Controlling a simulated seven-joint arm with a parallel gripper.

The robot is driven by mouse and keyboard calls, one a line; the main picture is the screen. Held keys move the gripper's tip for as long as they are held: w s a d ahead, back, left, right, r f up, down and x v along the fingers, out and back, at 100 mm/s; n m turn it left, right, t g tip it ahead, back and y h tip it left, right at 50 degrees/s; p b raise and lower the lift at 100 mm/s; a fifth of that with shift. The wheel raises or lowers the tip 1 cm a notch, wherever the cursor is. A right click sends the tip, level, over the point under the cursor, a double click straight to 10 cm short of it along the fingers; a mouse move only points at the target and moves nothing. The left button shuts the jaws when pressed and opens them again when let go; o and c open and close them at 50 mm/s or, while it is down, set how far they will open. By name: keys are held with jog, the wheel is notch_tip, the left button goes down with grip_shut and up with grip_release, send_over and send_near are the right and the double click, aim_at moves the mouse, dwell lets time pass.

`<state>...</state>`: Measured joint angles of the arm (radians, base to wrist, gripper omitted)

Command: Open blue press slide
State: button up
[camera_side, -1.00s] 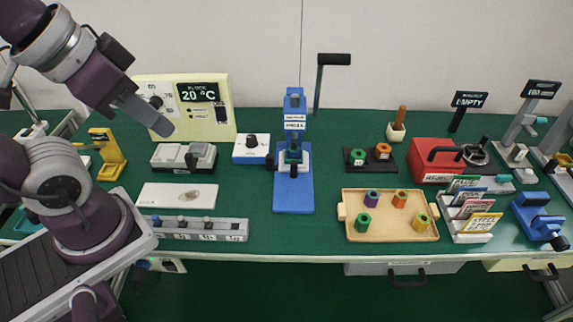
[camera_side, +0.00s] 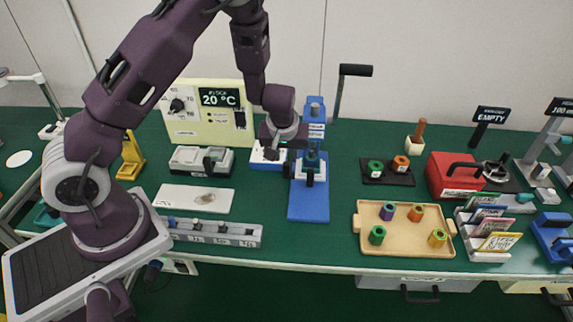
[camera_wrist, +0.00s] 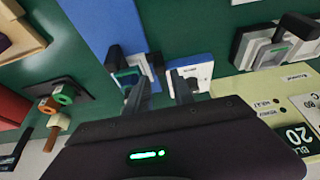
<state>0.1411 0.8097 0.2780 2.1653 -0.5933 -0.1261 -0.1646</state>
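The blue press (camera_side: 308,203) stands upright in the middle of the table, with a blue base plate, a teal and dark middle part and a long black-gripped lever (camera_side: 355,71). In the wrist view, its base (camera_wrist: 105,22) runs to the top edge, with a black handle (camera_wrist: 112,58) on the press. A small dark knob (camera_wrist: 156,62) sits at the press's side. My gripper (camera_side: 283,152) is beside the press's left side, pointing down. In the wrist view, my gripper (camera_wrist: 152,80) has its fingers apart, with the knob just beyond the gap; contact cannot be told.
A blue-and-white box (camera_wrist: 192,76) lies close to one finger. The cream temperature panel (camera_side: 185,128) stands behind to the left. A grey two-part box (camera_side: 190,167) is left of my gripper. A wooden tray (camera_side: 370,246) with coloured nuts and a red box (camera_side: 447,187) are to the right.

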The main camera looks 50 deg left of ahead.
aim_at(286, 164)
jog(key=x, duration=0.6)
jog(key=shift+a+f, duration=0.1)
jog(key=shift+f, duration=0.25)
jog(key=shift+c, duration=0.2)
grip_shut()
jog(key=shift+r, duration=0.1)
dwell(0.7)
